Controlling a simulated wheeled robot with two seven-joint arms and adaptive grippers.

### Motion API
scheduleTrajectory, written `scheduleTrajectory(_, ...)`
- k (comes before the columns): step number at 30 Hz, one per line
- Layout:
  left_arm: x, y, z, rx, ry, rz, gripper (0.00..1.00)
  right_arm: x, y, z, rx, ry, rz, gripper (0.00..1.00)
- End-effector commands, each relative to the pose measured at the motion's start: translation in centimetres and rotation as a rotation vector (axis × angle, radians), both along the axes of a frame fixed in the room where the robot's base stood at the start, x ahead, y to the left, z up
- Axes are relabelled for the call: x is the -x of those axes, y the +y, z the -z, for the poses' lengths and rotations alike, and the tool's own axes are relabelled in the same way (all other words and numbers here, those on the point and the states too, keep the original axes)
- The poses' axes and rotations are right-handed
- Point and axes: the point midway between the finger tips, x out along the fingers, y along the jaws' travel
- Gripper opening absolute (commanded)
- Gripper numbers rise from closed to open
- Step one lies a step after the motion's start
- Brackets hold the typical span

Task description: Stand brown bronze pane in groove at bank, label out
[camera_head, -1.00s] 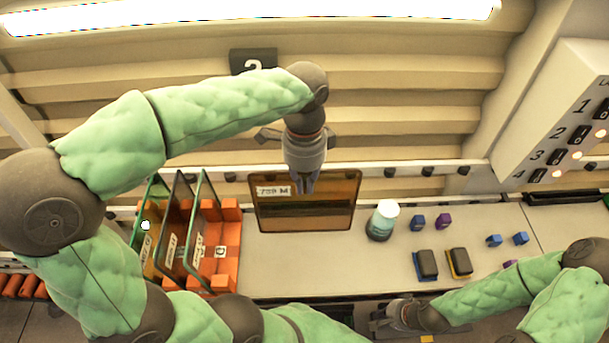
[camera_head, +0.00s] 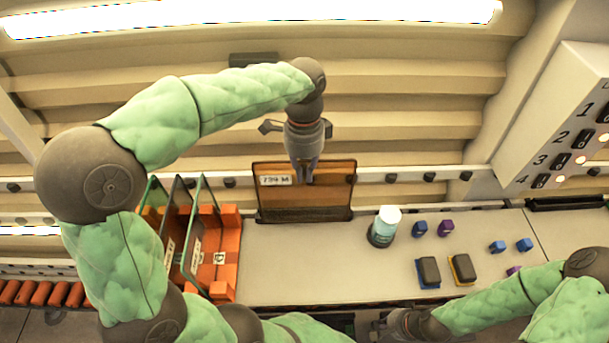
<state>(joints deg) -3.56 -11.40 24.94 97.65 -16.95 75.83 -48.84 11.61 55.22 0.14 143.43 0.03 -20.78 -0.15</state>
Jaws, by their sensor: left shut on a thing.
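The brown bronze pane (camera_head: 325,200) stands nearly upright at the back edge of the bench. Its white label (camera_head: 276,180), reading about "739 M", faces me at the pane's upper left. My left gripper (camera_head: 304,178) comes down from above and is shut on the pane's upper edge. The bank's back rail (camera_head: 405,177) runs behind the pane. I cannot tell whether the pane's lower edge sits in a groove. My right gripper (camera_head: 385,325) is low at the front of the bench, with its fingers hard to make out.
An orange rack (camera_head: 228,250) holding several glass panes stands left of the bronze pane. A bottle with a white cap (camera_head: 384,226) stands close on its right. Dark blocks (camera_head: 429,271) and small blue and purple pieces lie further right. The bench middle is clear.

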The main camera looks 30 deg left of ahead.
Motion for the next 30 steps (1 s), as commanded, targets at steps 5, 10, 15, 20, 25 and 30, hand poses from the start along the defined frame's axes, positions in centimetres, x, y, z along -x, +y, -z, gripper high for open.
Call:
scheduleTrajectory(5, -1.1, 0.7, 0.5, 0.0, -0.003, -0.003, 0.0, 0.0, 0.0, 0.2, 0.0, 0.0, 0.0, 0.0)
scheduleTrajectory(10, -2.1, 1.4, 0.6, 0.0, -0.002, -0.002, 0.0, 0.0, 0.0, -0.2, 0.0, 0.0, 0.0, 0.0)
scheduleTrajectory(15, -3.0, 1.9, 0.8, 0.0, -0.002, -0.002, 0.0, 0.0, 0.0, -0.4, 0.0, 0.0, 0.0, 0.0)
scheduleTrajectory(20, -3.4, 2.1, 1.0, -0.001, -0.003, -0.002, 0.0, 0.0, 0.0, -0.5, 0.0, 0.0, 0.0, 0.0)
scheduleTrajectory(25, -3.6, 2.2, 1.1, 0.0, -0.004, -0.001, 0.0, 0.0, 0.0, -0.5, 0.0, 0.0, 0.0, 0.0)
scheduleTrajectory(30, -3.6, 2.2, 1.1, 0.0, -0.004, -0.001, 0.0, 0.0, 0.0, -0.5, 0.0, 0.0, 0.0, 0.0)
